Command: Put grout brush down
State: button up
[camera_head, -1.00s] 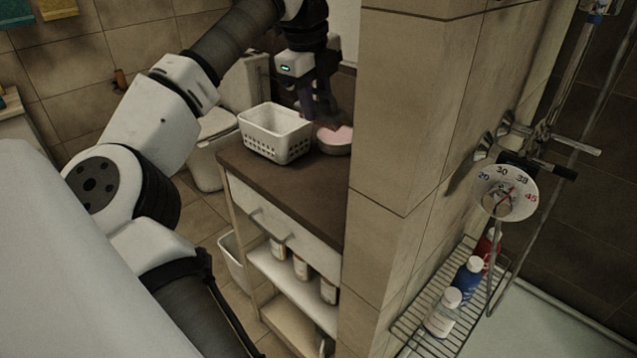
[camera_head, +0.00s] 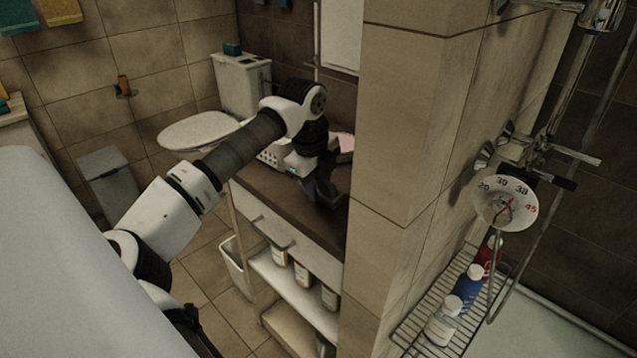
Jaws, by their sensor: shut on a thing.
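My gripper (camera_head: 326,194) is low over the dark countertop (camera_head: 266,188) of the shelf unit, close to the tiled wall corner. It is shut on the grout brush (camera_head: 310,188), of which only a dark purplish bit shows beside the fingers. The rest of the brush is hidden by the gripper and dark shading. I cannot tell whether the brush touches the countertop.
A white basket (camera_head: 268,157) stands behind my arm, partly hidden. A round pink-topped thing (camera_head: 346,142) is behind the gripper. The tiled wall (camera_head: 396,150) closes off the right side. The countertop's front left is clear.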

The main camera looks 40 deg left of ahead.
jog(key=o, duration=0.9)
jog(key=shift+f, duration=0.15)
jog(key=r, duration=0.4)
jog(key=s+r+b, duration=0.1)
jog(key=r, duration=0.4)
jog(key=s+r, duration=0.1)
jog(key=r, duration=0.3)
jog(key=shift+s+r+b, duration=0.2)
jog(key=shift+r+b, duration=0.05)
jog(key=shift+b, duration=0.05)
